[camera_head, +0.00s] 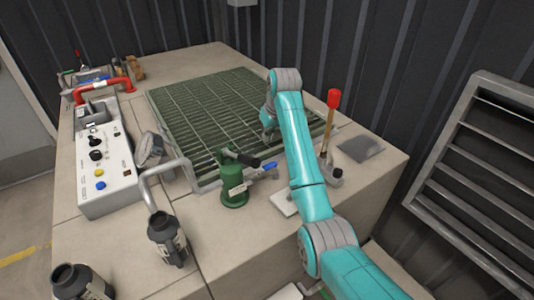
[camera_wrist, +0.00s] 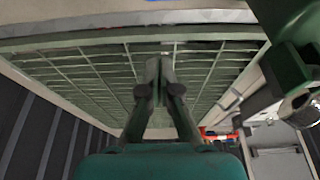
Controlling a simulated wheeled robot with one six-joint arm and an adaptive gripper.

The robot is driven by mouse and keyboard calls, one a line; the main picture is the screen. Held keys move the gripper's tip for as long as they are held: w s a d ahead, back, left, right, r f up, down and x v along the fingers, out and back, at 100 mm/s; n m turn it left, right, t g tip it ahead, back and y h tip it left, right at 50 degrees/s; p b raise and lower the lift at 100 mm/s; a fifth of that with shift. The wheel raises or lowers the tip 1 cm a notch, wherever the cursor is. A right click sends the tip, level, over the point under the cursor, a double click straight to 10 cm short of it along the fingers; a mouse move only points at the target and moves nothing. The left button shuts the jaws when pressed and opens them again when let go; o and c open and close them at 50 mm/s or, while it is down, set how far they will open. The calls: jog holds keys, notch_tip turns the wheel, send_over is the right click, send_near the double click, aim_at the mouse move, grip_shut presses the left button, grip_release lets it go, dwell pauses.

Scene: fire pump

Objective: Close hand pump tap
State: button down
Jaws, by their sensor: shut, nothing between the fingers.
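The green hand pump (camera_head: 234,184) stands upright on the beige worktop, just in front of the metal grate. The wrist view shows the gripper's fingers (camera_wrist: 160,72) together and empty over the grate. A large green body (camera_wrist: 290,25), likely the pump, fills the upper right there, with a silver fitting (camera_wrist: 299,108) below it.
A lever with a red grip (camera_head: 333,98) stands right of my arm. The green grate (camera_head: 213,109) covers the worktop's middle. A control box (camera_head: 107,170), a bent grey pipe (camera_head: 163,169) and dark bottles (camera_head: 167,238) are on the left. A louvred panel (camera_head: 485,170) is at right.

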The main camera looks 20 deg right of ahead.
aim_at(267, 167)
jog(key=shift+f, duration=0.1)
jog(key=x, duration=0.9)
jog(key=shift+w+f, duration=0.1)
jog(key=shift+f, duration=0.35)
jog(key=shift+s+d+r, duration=0.1)
jog(key=shift+s+d, duration=0.2)
jog(key=shift+s, duration=0.6)
jog(key=shift+s+d, duration=0.25)
jog(key=shift+s, duration=0.7)
